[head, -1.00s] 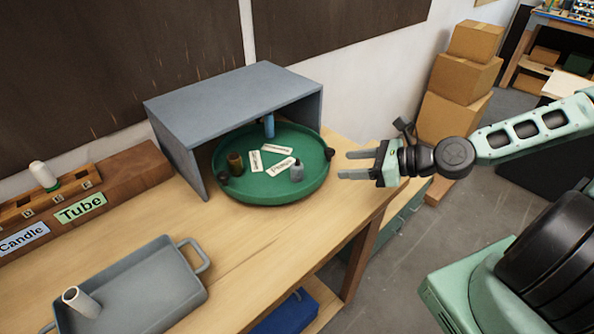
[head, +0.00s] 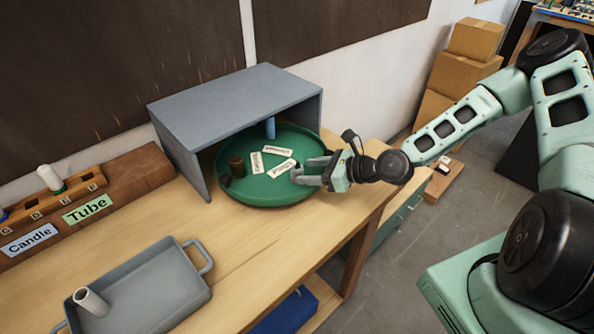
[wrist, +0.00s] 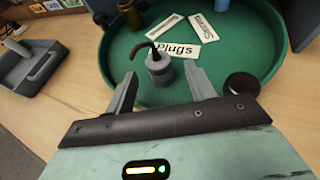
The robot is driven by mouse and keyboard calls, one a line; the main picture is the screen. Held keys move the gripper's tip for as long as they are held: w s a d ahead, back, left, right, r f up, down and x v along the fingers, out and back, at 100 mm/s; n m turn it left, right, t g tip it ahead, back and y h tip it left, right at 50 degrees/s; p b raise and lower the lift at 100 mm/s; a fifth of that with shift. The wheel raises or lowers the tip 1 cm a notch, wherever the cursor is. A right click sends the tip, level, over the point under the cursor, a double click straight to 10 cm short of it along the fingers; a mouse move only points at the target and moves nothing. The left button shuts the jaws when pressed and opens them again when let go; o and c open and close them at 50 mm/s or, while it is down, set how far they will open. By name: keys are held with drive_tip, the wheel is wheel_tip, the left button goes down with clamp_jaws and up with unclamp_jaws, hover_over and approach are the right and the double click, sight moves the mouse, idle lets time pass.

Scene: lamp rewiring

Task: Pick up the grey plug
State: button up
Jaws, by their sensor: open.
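The grey plug (wrist: 160,70) stands in the green round tray (wrist: 110,45), in the wrist view, with a dark curved cord at its top and a "Plugs" label behind it. My gripper (wrist: 161,84) is open, its two fingers on either side of the plug and a little short of it; I cannot tell if they touch it. In the head view my gripper (head: 312,171) reaches over the right rim of the tray (head: 250,198), and its fingers mostly hide the plug.
A grey open-fronted cover (head: 235,100) stands over the back of the tray. A brown cylinder (head: 236,165), a blue cylinder (head: 270,128) and several white labels are in the tray. A grey handled tray (head: 150,285) holds a white tube at front left.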

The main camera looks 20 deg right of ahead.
sight(297, 170)
drive_tip(key=shift+p+x, duration=0.35)
drive_tip(key=shift+x, duration=1.1)
drive_tip(key=c, duration=1)
